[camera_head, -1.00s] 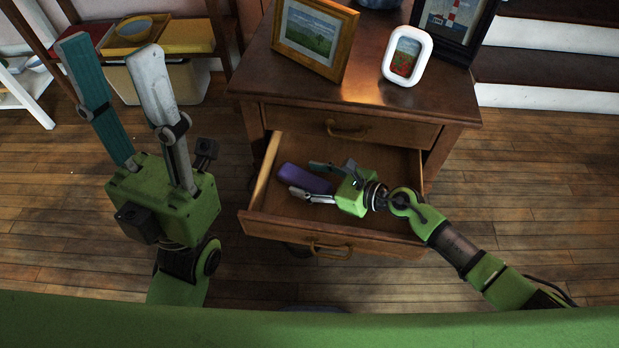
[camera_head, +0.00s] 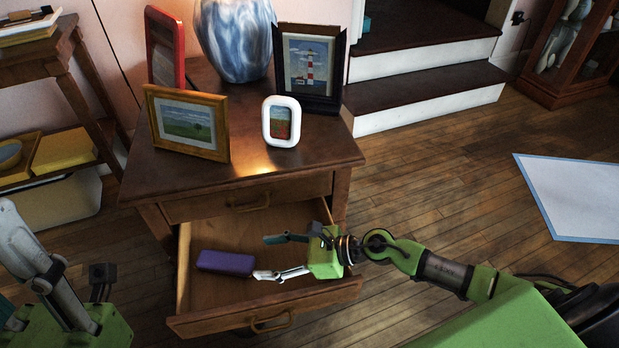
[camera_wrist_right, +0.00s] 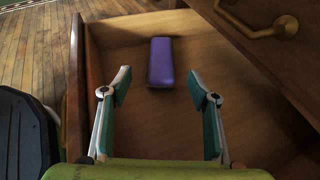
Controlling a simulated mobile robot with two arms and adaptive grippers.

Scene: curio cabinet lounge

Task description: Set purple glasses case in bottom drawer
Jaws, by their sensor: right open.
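The purple glasses case (camera_head: 226,262) lies on the floor of the open bottom drawer (camera_head: 205,323), toward its left side. It also shows in the right wrist view (camera_wrist_right: 161,62), beyond and between the fingertips. My right gripper (camera_head: 262,257) is open and empty inside the drawer area, its fingers pointing at the case with a gap between. The right wrist view shows both fingers (camera_wrist_right: 160,86) spread wide, with nothing between them. My left gripper (camera_head: 40,265) is at the lower left, outside the drawer and partly cut off by the frame, so its opening is unclear.
The upper drawer (camera_head: 290,192) is shut above the open one. Picture frames, including a white one (camera_head: 268,128), and a blue vase (camera_head: 235,40) stand on the cabinet top. Steps (camera_head: 430,95) rise behind at the right. The wooden floor right of the cabinet is mostly clear.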

